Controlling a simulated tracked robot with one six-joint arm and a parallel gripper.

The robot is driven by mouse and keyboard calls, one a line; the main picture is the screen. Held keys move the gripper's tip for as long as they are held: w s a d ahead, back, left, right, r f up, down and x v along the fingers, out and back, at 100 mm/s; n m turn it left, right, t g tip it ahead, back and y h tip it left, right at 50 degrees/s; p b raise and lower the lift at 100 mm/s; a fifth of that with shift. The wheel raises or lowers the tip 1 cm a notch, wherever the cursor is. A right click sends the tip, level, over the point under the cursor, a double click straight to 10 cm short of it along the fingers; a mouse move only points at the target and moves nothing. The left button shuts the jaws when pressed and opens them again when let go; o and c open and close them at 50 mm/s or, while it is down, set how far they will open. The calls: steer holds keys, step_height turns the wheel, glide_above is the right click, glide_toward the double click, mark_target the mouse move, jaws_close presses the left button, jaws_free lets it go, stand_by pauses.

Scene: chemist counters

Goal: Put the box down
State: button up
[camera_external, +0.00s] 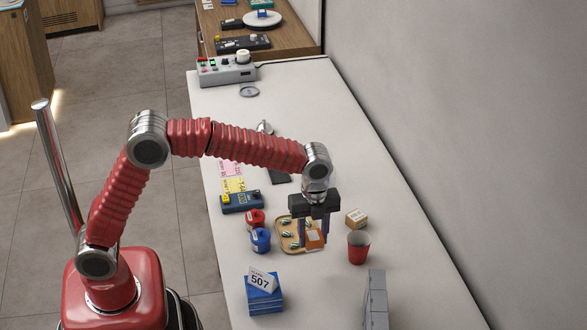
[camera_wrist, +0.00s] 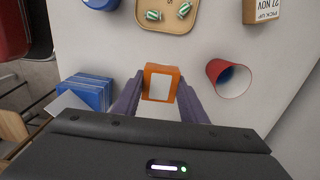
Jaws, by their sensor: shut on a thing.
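An orange box with a white label (camera_external: 315,240) is held between the fingers of my gripper (camera_external: 312,234). In the wrist view the box (camera_wrist: 160,70) sits upright between the dark finger pads of my gripper (camera_wrist: 161,88), with one pad on each side. My gripper is shut on it and points down over the white counter (camera_external: 350,300). The box is just in front of a tan tray (camera_external: 285,226). I cannot tell whether its underside touches the counter.
A red cup (camera_external: 358,248) and a small cardboard box (camera_external: 356,217) stand to the right. Blue (camera_external: 260,240) and red (camera_external: 255,219) tubs stand left. A blue stack with a 507 card (camera_external: 264,296) is nearer. Bare counter lies between stack and cup.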

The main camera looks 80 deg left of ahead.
glide_above(312, 269)
steer(key=shift+f, duration=2.5)
steer(key=shift+f, duration=2.5)
steer(key=shift+f, duration=0.1)
steer(key=o, duration=1.1)
